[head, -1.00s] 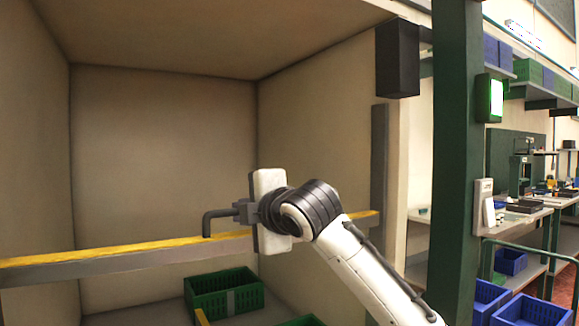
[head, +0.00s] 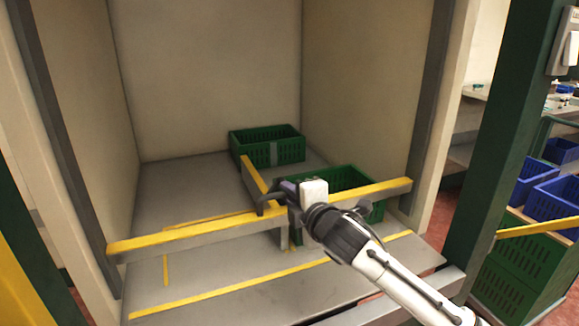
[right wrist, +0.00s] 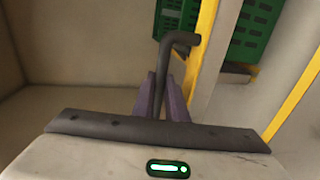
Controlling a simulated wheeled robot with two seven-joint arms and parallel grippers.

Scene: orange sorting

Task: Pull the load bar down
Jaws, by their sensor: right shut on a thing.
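The load bar (head: 190,237) is a grey beam with a yellow top. It spans the front of the bay, low, in front of the near green crate. A dark bent handle (head: 268,198) stands at the bar's middle. My right gripper (head: 288,188) is shut on this handle, its arm coming from the lower right. In the right wrist view the purple-grey fingers (right wrist: 160,97) close around the dark handle (right wrist: 182,40), whose bent end sticks out beyond them. My left gripper is not in view.
Two green crates stand in the bay: a far one (head: 267,147) and a near one (head: 345,178) partly hidden by the bar and my gripper. The grey floor (head: 175,190) at left is clear. A green post (head: 495,150) stands at right.

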